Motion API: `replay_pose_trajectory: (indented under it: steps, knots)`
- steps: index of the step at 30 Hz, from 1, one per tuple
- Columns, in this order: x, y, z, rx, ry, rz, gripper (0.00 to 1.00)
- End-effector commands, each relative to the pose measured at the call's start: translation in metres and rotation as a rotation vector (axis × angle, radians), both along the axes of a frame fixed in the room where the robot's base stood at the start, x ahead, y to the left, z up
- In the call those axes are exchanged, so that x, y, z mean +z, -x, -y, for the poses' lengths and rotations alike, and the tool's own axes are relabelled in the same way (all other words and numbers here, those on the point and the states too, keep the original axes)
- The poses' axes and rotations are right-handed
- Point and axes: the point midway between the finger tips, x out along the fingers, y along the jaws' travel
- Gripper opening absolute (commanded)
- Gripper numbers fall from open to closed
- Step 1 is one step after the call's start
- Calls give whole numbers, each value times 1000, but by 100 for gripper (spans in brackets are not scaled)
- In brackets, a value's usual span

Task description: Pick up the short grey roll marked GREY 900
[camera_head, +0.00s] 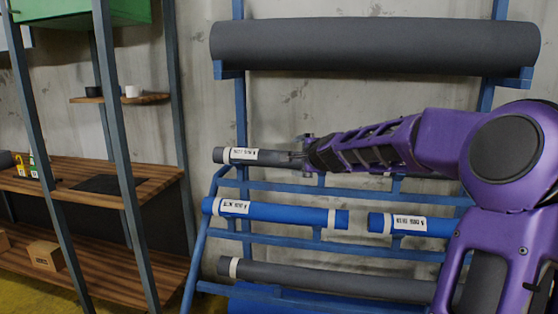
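A short grey roll (268,158) with a white label lies level on the top tier of the blue rack (350,189). Its label is too small to read surely. My gripper (301,155), at the end of my purple arm, comes in from the right and is at the roll's right end, overlapping it in the picture. I cannot tell whether the fingers touch the roll or stand in front of it, or how far apart they are. The roll's right end is hidden behind my gripper and arm.
Below lie a blue roll (275,213) with a label and a second labelled blue roll (385,223). A long grey roll (320,280) lies on a lower tier. A large dark roll (375,44) rests high on brackets. Wooden shelves (135,180) stand at left.

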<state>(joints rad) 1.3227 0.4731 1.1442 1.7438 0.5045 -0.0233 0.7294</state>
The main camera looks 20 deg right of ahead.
Motion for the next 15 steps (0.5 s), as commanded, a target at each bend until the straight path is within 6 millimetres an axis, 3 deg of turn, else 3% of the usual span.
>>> replay_pose_trajectory:
  steps: [15]
  knots:
    - [-23,-71,3,4,1,-2,100]
